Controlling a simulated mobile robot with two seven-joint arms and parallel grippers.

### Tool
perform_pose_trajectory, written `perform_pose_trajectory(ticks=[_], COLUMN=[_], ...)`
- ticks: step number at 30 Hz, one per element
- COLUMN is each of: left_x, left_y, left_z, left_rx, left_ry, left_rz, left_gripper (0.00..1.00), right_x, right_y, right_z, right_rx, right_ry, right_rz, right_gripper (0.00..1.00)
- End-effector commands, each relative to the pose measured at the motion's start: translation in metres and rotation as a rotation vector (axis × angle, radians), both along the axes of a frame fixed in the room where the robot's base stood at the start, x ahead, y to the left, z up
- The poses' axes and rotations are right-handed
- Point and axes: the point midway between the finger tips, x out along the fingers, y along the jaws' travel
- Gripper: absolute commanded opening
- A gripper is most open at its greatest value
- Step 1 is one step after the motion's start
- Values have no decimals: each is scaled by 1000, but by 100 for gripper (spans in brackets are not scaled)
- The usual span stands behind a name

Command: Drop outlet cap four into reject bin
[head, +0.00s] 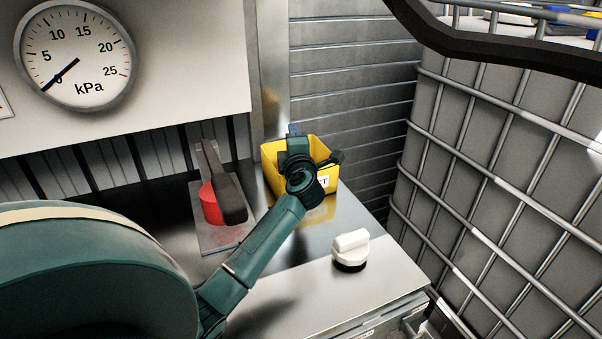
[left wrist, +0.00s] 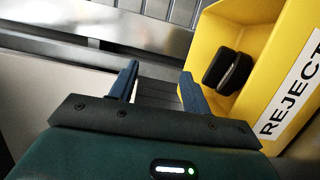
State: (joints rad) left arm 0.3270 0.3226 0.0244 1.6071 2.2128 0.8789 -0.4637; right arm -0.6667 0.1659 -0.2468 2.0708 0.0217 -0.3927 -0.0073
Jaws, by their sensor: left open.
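The yellow reject bin (head: 272,172) stands at the back of the steel counter, partly hidden by my left arm. In the left wrist view the bin (left wrist: 255,45) shows its REJECT label and a black cap-like piece (left wrist: 229,72) inside. I cannot read a number on that piece. My left gripper (head: 293,130) is at the bin in the head view; its blue fingers are spread and empty in the left wrist view (left wrist: 160,85), with the right finger in front of the bin's edge. A white cap with a dark base (head: 351,248) sits on the counter. My right gripper is out of view.
A red-based dark handle (head: 222,190) on a plate stands left of the bin. A pressure gauge (head: 75,55) is on the panel above. A caged tank (head: 490,180) is at the right, with a dark curved bar (head: 470,45) above it. The counter's front right is mostly clear.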

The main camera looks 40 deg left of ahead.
Motion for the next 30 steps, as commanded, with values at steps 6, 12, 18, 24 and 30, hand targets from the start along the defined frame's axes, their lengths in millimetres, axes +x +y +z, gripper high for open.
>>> perform_pose_trajectory(ticks=[6,12,18,24,30], left_x=[-1,-20,-51,-76,-88], left_y=[-2,-22,-56,-83,-96], left_z=[0,4,4,1,0], left_rx=[-1,-4,-4,-3,-2], left_ry=[2,3,4,3,1], left_rz=[0,-2,-2,0,0], left_gripper=[48,48,48,48,48], right_x=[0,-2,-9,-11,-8], right_y=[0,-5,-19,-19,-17], right_z=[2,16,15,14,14], right_rx=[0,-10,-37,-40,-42], right_ry=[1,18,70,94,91], right_rz=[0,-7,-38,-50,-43], right_gripper=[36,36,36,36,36])
